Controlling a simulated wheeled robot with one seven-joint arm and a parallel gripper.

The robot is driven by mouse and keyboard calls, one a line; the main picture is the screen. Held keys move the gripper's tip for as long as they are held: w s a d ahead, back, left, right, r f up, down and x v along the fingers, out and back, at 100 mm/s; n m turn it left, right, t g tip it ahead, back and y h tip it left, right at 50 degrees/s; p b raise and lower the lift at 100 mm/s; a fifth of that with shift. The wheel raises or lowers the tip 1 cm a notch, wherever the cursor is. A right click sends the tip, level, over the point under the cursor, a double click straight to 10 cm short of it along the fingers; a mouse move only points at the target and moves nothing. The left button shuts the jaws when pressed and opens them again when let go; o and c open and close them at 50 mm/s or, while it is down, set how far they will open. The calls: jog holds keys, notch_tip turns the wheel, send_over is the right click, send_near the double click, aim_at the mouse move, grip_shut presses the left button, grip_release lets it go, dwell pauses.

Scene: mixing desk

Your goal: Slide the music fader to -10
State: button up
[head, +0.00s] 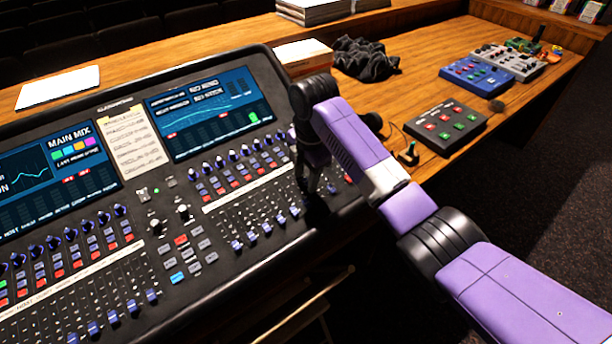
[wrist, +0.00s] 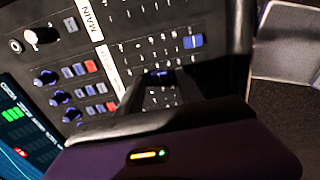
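My gripper (head: 313,187) reaches down over the right-hand fader bank of the mixing desk. In the wrist view its two dark fingers (wrist: 162,78) stand apart, on either side of a blue fader cap (wrist: 161,73) along its track. Whether they touch the cap is hard to see. A neighbouring blue cap (wrist: 193,41) sits nearer the desk's front edge. In the head view more blue caps, such as one near the front (head: 252,236), line the lower part of this bank. I cannot read which fader is labelled music, nor the scale numbers. My fingers hide part of the track.
Knobs and red buttons (head: 240,186) lie behind the faders, below a lit screen (head: 208,112). A black button box (head: 445,127), blue pedal box (head: 477,77) and dark cloth (head: 366,60) lie on the wooden desk at right. My forearm crosses the desk's right edge.

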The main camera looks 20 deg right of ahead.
jog(key=r, duration=0.5)
jog(key=r+b, duration=0.1)
jog(key=r, duration=0.1)
jog(key=shift+s+d+r, duration=0.1)
jog(key=shift+s+r, duration=0.25)
jog(key=shift+s, duration=0.05)
